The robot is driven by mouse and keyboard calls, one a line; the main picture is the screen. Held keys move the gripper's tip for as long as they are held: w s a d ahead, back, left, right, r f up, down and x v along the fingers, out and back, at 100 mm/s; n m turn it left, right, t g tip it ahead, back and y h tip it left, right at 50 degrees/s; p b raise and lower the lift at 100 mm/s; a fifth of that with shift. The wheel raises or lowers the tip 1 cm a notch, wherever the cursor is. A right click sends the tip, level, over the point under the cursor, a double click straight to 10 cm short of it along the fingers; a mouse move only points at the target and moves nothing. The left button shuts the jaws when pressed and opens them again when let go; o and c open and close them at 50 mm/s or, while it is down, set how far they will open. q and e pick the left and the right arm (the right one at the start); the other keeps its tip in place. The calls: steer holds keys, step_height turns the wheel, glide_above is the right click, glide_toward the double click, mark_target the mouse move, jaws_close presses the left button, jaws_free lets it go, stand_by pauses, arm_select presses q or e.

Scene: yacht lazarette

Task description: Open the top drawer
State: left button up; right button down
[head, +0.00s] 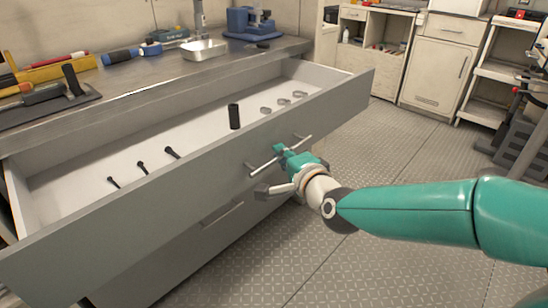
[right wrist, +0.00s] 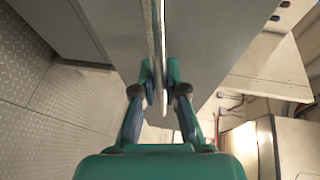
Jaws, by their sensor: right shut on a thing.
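The top drawer (head: 190,185) of the grey workbench stands well out in the head view, with its white inside showing. Its bar handle (head: 265,163) runs along the drawer's front. My right gripper (head: 285,155) is at this handle, its fingers closed around the bar. In the right wrist view the handle (right wrist: 160,50) runs between the two fingers of the gripper (right wrist: 161,85). My left gripper is in neither view.
Inside the drawer lie several black bolts (head: 143,167), a black cylinder (head: 234,116) and several small rings (head: 283,101). A lower drawer (head: 200,235) is shut. Tools and a metal tray (head: 203,50) lie on the bench top.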

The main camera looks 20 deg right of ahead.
steer(key=shift+s+d+f, duration=0.15)
steer(key=shift+s+d, duration=0.05)
steer(key=shift+s, duration=0.1)
steer(key=c, duration=1.2)
jaws_free()
steer(key=s+r, duration=0.2)
steer(key=s, duration=0.9)
steer(key=shift+s+d, duration=0.2)
steer(key=shift+s, duration=0.2)
steer(key=shift+r, duration=0.1)
